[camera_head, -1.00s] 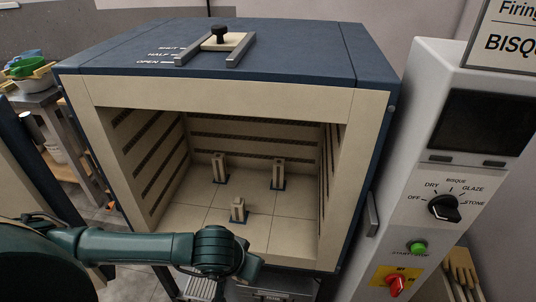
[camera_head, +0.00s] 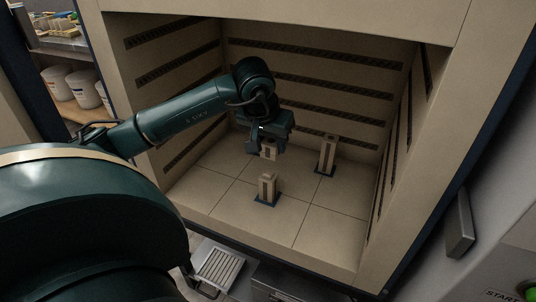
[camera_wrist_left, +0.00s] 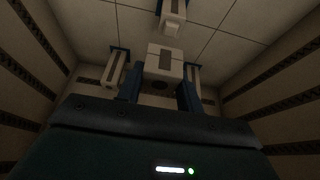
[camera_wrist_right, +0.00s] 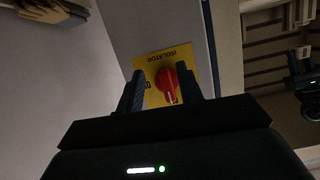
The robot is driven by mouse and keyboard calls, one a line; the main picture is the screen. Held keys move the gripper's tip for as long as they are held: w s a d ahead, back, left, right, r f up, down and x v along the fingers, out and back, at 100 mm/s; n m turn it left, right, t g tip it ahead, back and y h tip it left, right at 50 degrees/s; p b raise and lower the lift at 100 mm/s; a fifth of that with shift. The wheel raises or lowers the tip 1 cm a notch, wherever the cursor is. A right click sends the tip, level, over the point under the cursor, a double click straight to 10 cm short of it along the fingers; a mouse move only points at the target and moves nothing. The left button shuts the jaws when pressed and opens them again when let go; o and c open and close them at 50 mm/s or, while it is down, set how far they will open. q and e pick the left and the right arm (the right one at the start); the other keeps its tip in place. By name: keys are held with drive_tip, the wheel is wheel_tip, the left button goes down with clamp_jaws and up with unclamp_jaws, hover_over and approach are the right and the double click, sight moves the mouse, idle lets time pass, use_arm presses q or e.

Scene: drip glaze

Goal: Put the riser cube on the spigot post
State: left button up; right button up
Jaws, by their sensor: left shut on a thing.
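My left gripper (camera_head: 269,142) is inside the kiln, shut on a pale block, which I take as the riser cube (camera_wrist_left: 165,62). The cube has a dark slot in its face and shows below the fingers in the head view (camera_head: 268,153). It is held above the kiln floor. A short front post (camera_head: 267,188) and a taller right post (camera_head: 327,155) stand upright on blue bases. The back left post is hidden behind my gripper in the head view. I cannot tell which is the spigot post. My right gripper (camera_wrist_right: 162,88) is open outside the kiln.
The kiln floor (camera_head: 225,205) is bare tile around the posts. Slotted walls (camera_head: 315,70) close in at the sides and back. The red isolator knob (camera_wrist_right: 168,85) on its yellow plate appears between my right fingers. White buckets (camera_head: 62,88) stand on a shelf at left.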

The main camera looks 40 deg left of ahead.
sight(268, 173)
use_arm(q)
drive_tip(key=shift+a+r, duration=0.25)
drive_tip(key=shift+a, duration=0.3)
use_arm(e)
drive_tip(key=shift+f, duration=0.1)
